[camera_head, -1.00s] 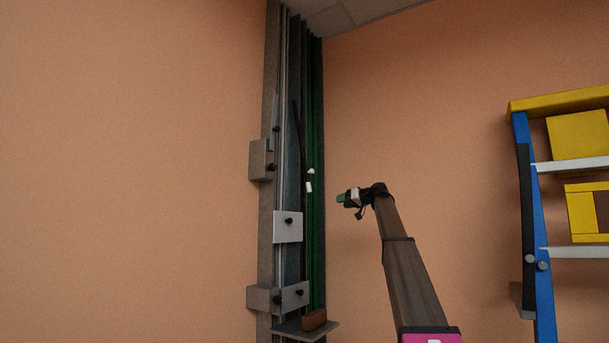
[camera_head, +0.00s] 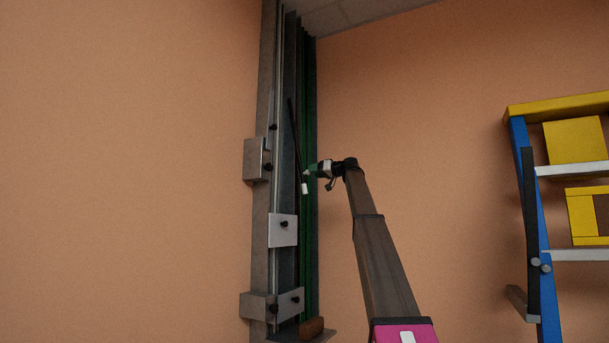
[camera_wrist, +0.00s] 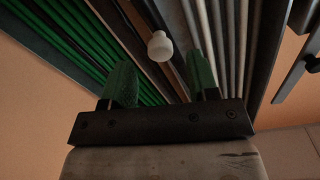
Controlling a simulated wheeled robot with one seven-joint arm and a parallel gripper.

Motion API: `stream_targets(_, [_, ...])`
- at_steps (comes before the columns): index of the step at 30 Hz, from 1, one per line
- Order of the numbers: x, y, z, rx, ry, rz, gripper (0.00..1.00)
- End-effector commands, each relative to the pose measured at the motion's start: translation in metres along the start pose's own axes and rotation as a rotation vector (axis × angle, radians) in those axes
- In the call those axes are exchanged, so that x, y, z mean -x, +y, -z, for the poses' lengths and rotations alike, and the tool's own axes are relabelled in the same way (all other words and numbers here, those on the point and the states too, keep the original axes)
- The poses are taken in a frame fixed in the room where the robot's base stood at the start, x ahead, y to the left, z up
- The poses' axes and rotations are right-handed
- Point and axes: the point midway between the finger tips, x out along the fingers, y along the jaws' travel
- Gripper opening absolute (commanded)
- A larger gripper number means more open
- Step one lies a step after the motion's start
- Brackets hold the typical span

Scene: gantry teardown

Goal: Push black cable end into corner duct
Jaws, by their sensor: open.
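The black cable (camera_head: 296,135) hangs at a slant along the front of the corner duct, with a white tip (camera_head: 305,188) at its lower end. The corner duct (camera_head: 314,245) is a tall dark channel in the corner with green strands along it. My gripper (camera_head: 310,171) is just right of the cable's lower part, level with a point slightly above the white tip. In the wrist view its two green fingers (camera_wrist: 162,78) are apart and nothing is clamped. A white knob-like piece (camera_wrist: 160,46) shows beyond and between them; whether it is the cable's tip I cannot tell.
Grey brackets (camera_head: 283,230) with black knobs stick out on the left of the column. A brown block (camera_head: 312,327) sits on a ledge at its foot. A blue and yellow shelf rack (camera_head: 535,210) stands at the right.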

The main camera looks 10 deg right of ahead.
Motion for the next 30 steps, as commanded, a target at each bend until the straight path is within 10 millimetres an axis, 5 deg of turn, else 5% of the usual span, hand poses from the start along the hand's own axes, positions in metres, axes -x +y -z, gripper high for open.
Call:
stream_targets(9, [-0.054, 0.000, 0.001, 0.000, -0.001, 0.001, 0.54])
stream_targets(20, [-0.062, 0.000, 0.000, 0.000, 0.000, -0.001, 0.54])
stream_targets(26, [-0.062, 0.000, 0.000, 0.000, 0.000, -0.001, 0.00])
stream_targets(30, [-0.065, 0.001, 0.000, -0.001, 0.000, -0.002, 0.00])
